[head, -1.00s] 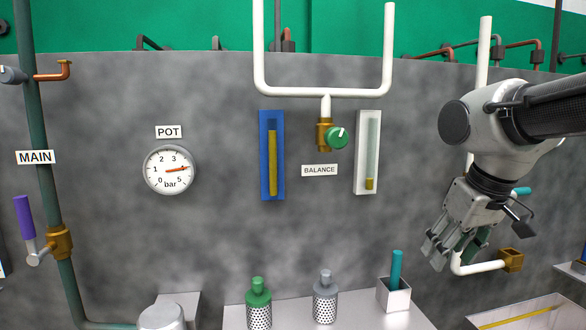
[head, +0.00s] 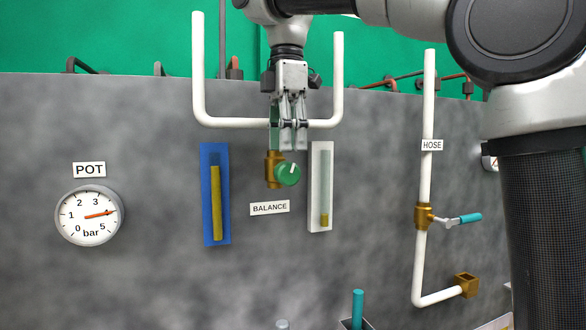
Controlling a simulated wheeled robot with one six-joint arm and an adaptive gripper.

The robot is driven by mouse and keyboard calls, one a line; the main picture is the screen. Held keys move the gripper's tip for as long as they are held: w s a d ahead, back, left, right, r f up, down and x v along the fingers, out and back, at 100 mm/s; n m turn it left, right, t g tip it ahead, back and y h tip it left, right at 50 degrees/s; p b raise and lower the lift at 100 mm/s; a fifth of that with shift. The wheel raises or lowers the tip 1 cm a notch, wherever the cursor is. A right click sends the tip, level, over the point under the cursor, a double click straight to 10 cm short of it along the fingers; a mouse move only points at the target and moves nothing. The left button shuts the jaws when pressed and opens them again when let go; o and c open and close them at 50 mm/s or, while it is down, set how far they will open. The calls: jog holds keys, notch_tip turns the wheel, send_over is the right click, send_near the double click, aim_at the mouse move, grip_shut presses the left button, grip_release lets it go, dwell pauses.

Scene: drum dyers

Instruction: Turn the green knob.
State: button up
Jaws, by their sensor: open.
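The green knob (head: 288,174) is round with a white mark on its face and sits on a brass valve body (head: 271,169). The valve hangs under a white U-shaped pipe (head: 232,121) on the grey wall, above the BALANCE label (head: 269,208). My gripper (head: 287,146) points down just above the knob, in front of the pipe. Its jaws are open and nothing shows between them. The fingertips appear a little above the knob's top edge; the depth gap to it cannot be told.
A blue-framed gauge (head: 207,205) and a white-framed gauge (head: 314,215) flank the valve. The POT dial (head: 90,216) is at left. The HOSE pipe (head: 420,265) with a teal-handled valve (head: 468,218) is at right.

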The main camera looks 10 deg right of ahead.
aim_at(288, 168)
notch_tip(288, 168, down, 6)
dwell(0.4)
jog(key=c, duration=1)
